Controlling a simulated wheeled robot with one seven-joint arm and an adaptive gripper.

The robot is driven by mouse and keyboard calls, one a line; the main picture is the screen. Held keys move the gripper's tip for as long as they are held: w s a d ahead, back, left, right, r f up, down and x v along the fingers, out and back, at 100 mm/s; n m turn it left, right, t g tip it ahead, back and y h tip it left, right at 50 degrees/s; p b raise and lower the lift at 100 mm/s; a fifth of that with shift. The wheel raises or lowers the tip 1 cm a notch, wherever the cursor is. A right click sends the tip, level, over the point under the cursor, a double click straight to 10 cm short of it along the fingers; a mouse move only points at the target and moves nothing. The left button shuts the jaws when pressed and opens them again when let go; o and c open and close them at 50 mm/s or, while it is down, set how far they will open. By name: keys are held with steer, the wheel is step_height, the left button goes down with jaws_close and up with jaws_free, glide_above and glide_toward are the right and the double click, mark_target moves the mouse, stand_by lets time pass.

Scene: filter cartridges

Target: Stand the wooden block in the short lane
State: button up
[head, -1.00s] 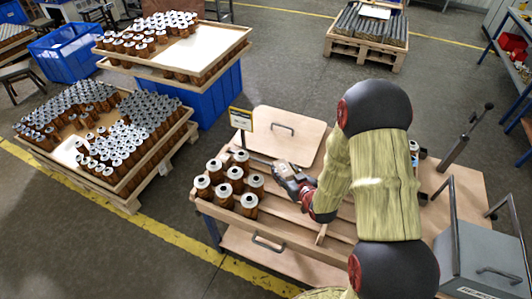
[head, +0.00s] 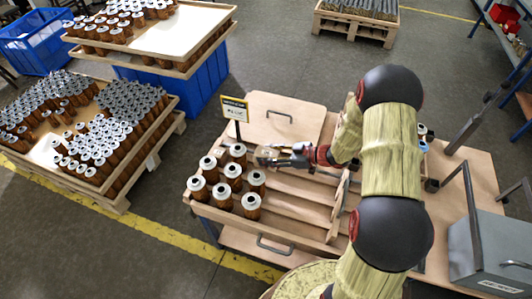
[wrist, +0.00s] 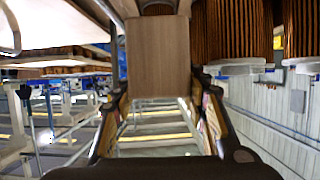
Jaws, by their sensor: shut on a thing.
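My gripper (head: 284,156) is shut on the wooden block (head: 267,154). It holds the block at the back of the wooden tray (head: 232,224), just right of the rear cartridges. In the wrist view the block (wrist: 158,58) is a plain brown rectangle between my two fingertips. Several filter cartridges (head: 233,178), brown with pale caps, stand in lanes at the tray's left end. Bare lanes (head: 298,205) run right from them to a wooden crosspiece (head: 339,205). I cannot tell which lane is the short one, or whether the block touches the tray.
Cartridges (wrist: 235,35) hang close beside the block in the wrist view. A sign (head: 235,109) on a post stands behind the tray, near a board with a handle (head: 283,119). A grey box (head: 488,250) is at the right. Loaded pallets (head: 95,190) stand at the left.

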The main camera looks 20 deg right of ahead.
steer(key=shift+f+b, duration=2.55)
steer(key=shift+f, duration=0.3)
steer(key=shift+s+r+p, duration=0.1)
steer(key=shift+p, duration=0.65)
steer(key=shift+f, duration=0.2)
steer(key=shift+f, duration=0.35)
steer(key=shift+f+b, duration=0.6)
steer(key=shift+f, duration=0.45)
steer(key=o, duration=1.4)
